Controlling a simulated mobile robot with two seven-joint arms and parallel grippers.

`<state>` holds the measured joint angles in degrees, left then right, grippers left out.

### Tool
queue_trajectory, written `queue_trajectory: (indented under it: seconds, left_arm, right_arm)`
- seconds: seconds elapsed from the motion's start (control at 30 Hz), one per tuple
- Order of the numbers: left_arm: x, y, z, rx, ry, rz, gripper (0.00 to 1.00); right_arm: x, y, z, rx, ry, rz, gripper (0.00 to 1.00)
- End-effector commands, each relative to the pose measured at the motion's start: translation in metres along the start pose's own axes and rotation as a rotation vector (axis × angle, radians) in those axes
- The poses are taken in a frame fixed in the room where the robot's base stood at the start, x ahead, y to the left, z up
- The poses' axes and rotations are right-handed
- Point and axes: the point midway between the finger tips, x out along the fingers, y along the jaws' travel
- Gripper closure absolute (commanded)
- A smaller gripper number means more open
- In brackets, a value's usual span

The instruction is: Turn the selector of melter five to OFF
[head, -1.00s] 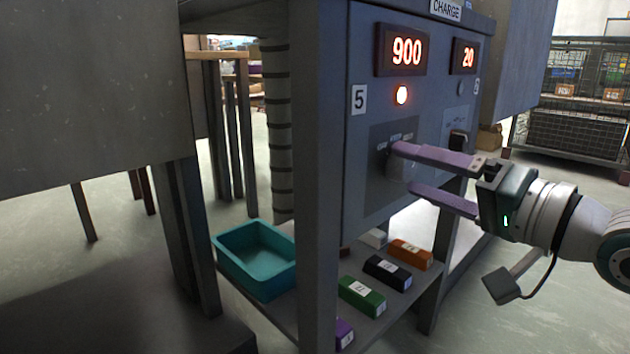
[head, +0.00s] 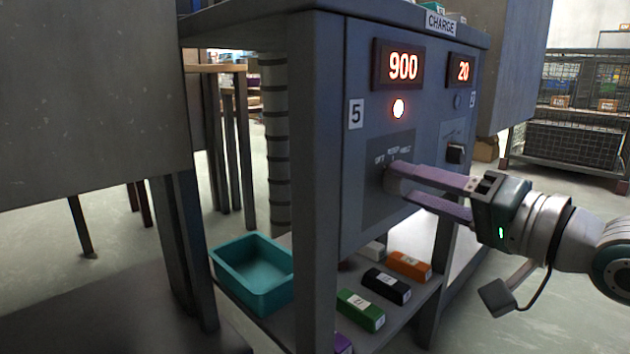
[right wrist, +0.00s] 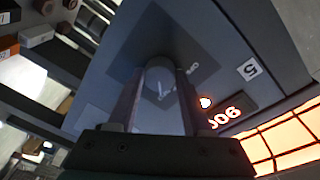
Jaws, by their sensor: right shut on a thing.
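Melter five's panel, with its "5" label (head: 355,113), shows a lit 900 display (head: 402,67) and a glowing lamp (head: 398,108). Below them is the selector plate (head: 376,208) with small labels, the left one seemingly OFF. My right gripper (head: 398,186) reaches in from the right with its purple fingers at the selector. In the right wrist view the round selector knob (right wrist: 159,80) sits between the two fingers, which are shut on it. A pale line shows on its face; which label it points to cannot be told. My left gripper is out of view.
A second display reading 20 (head: 462,69) and a dark selector knob (head: 455,152) are further right on the panel. A teal bin (head: 252,298) and several labelled bars, including a green one (head: 360,309), lie on the lower shelf.

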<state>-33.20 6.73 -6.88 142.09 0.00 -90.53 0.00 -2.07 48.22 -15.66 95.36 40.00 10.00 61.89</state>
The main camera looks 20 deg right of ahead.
Motion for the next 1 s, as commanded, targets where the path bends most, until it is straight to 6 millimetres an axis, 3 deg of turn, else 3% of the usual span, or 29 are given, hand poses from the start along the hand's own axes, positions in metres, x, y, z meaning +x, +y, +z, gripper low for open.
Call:
queue_trajectory:
  seconds: [0.47,1.0]
  left_arm:
    - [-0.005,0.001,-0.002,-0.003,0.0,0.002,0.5]
    - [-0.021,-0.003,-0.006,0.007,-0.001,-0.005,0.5]
  right_arm:
    - [0.0,-0.001,-0.001,-0.076,0.006,-0.007,1.0]
    - [0.0,0.002,0.0,-0.532,0.036,-0.052,1.0]
